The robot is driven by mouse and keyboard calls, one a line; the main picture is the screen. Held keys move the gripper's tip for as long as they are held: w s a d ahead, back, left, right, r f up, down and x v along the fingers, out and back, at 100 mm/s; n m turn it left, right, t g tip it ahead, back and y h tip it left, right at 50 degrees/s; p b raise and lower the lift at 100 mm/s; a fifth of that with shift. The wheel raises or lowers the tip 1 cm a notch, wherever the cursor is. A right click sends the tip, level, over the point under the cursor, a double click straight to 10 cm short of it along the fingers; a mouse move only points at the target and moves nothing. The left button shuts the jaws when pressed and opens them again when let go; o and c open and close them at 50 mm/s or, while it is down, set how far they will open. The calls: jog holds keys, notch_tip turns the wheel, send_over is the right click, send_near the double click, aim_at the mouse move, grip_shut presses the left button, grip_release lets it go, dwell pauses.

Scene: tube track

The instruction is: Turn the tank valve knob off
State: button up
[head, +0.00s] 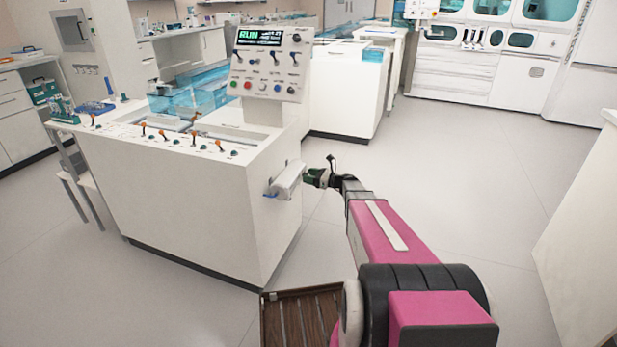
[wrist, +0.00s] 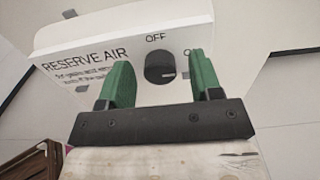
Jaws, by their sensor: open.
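The tank valve knob (wrist: 159,67) is a dark round knob on a white box (wrist: 80,42) lettered "RESERVE AIR". "OFF" is printed above the knob, and a label at its right, probably "ON", is partly hidden by a finger. A faint pale mark shows low on the knob's right side. My gripper (wrist: 159,62) is open, with one green finger on each side of the knob and visible gaps between. In the head view my gripper (head: 318,178) is at the white box (head: 287,181) on the cabinet's right side; the knob is hidden there.
The white cabinet (head: 190,205) carries several orange-tipped levers and a control panel (head: 270,62) showing "RUN". A brown slatted crate (head: 300,318) stands on the floor below my arm. A white counter (head: 585,235) is at the right edge. The floor between is clear.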

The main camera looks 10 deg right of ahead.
jog(key=shift+w+a, duration=0.2)
jog(key=shift+a, duration=0.2)
jog(key=c, duration=0.9)
jog(key=shift+c, duration=0.2)
